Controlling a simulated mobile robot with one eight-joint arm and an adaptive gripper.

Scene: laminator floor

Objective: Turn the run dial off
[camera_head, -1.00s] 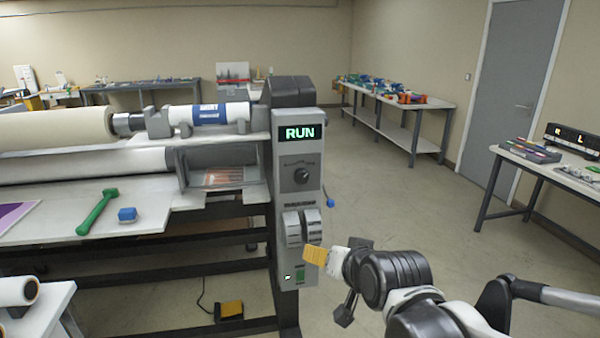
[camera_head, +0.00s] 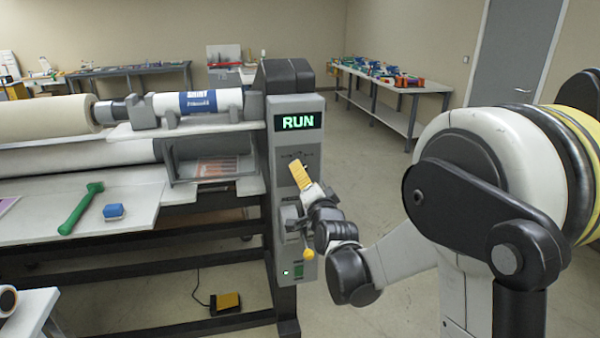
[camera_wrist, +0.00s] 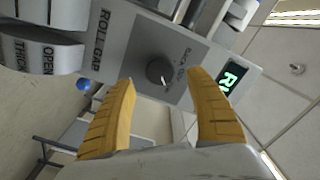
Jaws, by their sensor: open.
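The run dial (camera_wrist: 160,71) is a dark round knob on the grey control panel (camera_wrist: 135,50), seen in the wrist view between and beyond my fingertips. My gripper (camera_wrist: 163,90) is open, its two yellow fingers apart, one on each side of the dial and not visibly touching it. In the head view my gripper (camera_head: 301,172) is in front of the panel and mostly hides the dial. The display (camera_head: 297,121) above it reads RUN in green. It also shows, partly cut off, in the wrist view (camera_wrist: 231,77).
A green light (camera_head: 299,271) and a yellow ball-ended lever (camera_head: 309,254) are lower down. The laminator bed (camera_head: 140,210) with a green tool (camera_head: 80,208) lies left. Open floor is to the right.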

